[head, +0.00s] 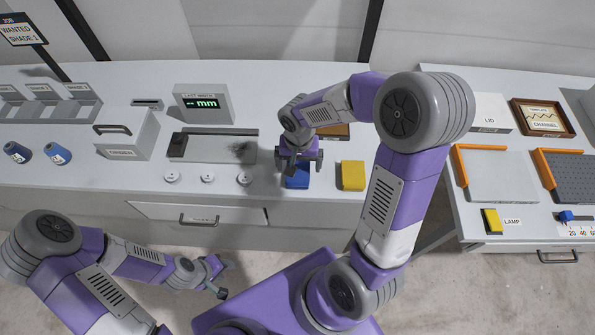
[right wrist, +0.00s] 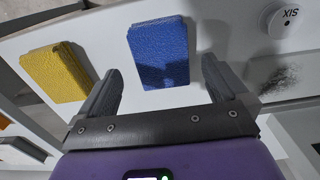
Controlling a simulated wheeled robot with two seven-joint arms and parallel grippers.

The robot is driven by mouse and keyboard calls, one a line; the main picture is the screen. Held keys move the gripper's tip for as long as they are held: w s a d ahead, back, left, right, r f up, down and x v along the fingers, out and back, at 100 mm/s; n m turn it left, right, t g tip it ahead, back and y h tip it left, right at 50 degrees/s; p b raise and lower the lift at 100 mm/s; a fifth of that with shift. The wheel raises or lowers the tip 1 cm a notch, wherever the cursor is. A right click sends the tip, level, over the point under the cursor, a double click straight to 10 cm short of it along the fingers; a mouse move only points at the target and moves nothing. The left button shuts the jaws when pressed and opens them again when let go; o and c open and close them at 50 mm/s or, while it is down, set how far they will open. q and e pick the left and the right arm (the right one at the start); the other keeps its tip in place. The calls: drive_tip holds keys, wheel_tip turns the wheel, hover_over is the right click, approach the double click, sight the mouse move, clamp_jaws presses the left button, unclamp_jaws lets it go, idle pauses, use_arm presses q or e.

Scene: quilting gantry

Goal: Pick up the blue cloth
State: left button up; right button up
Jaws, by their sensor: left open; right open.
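The blue cloth (head: 297,181) is a folded, textured block lying on the white worktop near its front edge. In the right wrist view the blue cloth (right wrist: 158,48) lies ahead of and between the fingertips, with a shadow across it. My right gripper (head: 298,160) is open and empty above the cloth and hides part of it in the head view. Its two fingers also show in the right wrist view (right wrist: 160,78), apart from the cloth. My left gripper (head: 218,278) is open and empty, low in front of the counter's drawers.
A yellow cloth (head: 352,175) lies right of the blue one. Round white buttons (head: 244,179) and a grey plate with a dark smudge (head: 215,147) lie to its left. A brown tray (head: 335,131) sits behind my right gripper. A second table (head: 470,222) stands at right.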

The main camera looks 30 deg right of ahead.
sight(298, 170)
wheel_tip(298, 170, down, 3)
drive_tip(key=shift+w+f, duration=0.1)
drive_tip(key=shift+w, duration=0.05)
drive_tip(key=c, duration=1.1)
drive_tip(key=shift+o, duration=0.2)
wheel_tip(298, 170, up, 10)
drive_tip(key=p, duration=0.1)
